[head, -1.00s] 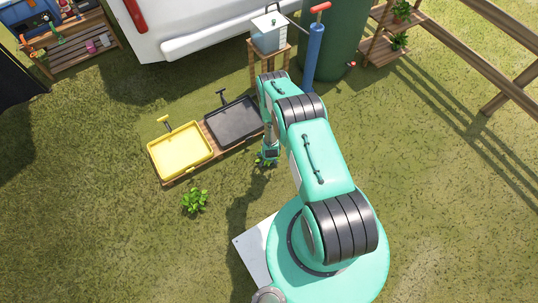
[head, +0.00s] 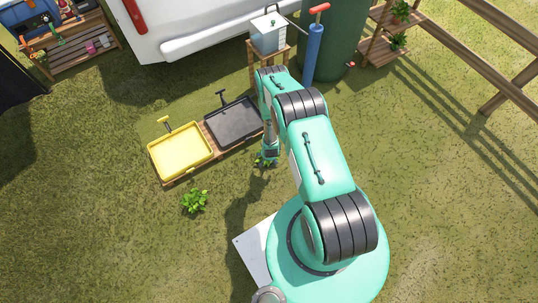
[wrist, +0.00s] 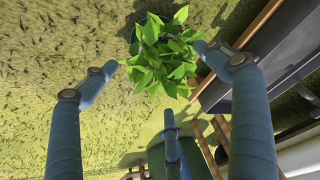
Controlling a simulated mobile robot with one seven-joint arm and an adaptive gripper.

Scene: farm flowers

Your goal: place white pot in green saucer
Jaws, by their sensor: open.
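A leafy green plant (wrist: 160,50) is between the spread fingertips of my gripper (wrist: 155,57) in the wrist view. Its leaves hide most of what is under them, so I cannot make out the white pot clearly. In the head view, my gripper (head: 269,153) hangs low over the grass, and a few leaves of this plant (head: 264,162) show at its tip. The gripper is open, with fingers on both sides of the foliage; I cannot tell whether they touch it.
A yellow tray (head: 181,151) and a black tray (head: 234,122) stand on a wooden board left of my gripper. Another leafy plant (head: 195,200) is on the grass. A blue pump (head: 314,55) and green barrel (head: 337,40) stand behind. Grass at lower left is clear.

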